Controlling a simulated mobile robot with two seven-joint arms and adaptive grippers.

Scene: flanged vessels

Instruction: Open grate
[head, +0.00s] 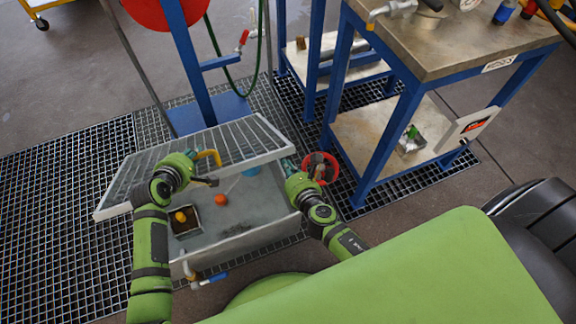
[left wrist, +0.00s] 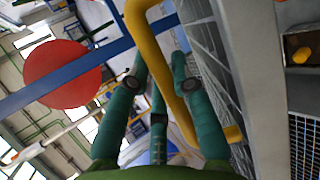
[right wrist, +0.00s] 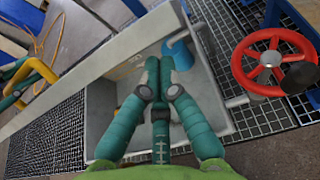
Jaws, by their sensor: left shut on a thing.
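The grate (head: 236,140) is a grey mesh panel in a light frame, raised and tilted over an open grey basin (head: 235,240). Its yellow handle (head: 213,153) also shows in the left wrist view (left wrist: 180,105). My left gripper (head: 208,181) is shut on the handle, its fingers on both sides of the yellow bar. My right gripper (head: 288,166) is at the right end of the grate, by the basin's rim. In the right wrist view its fingers (right wrist: 160,62) are closed together over the basin, with nothing visible between them.
In the basin are an orange ball (head: 221,200), a small dark box (head: 186,230) with a yellow item, and a blue item (right wrist: 180,54). A red handwheel (head: 320,168) stands close right of my right gripper. A blue post and a blue-framed workbench (head: 450,45) stand behind.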

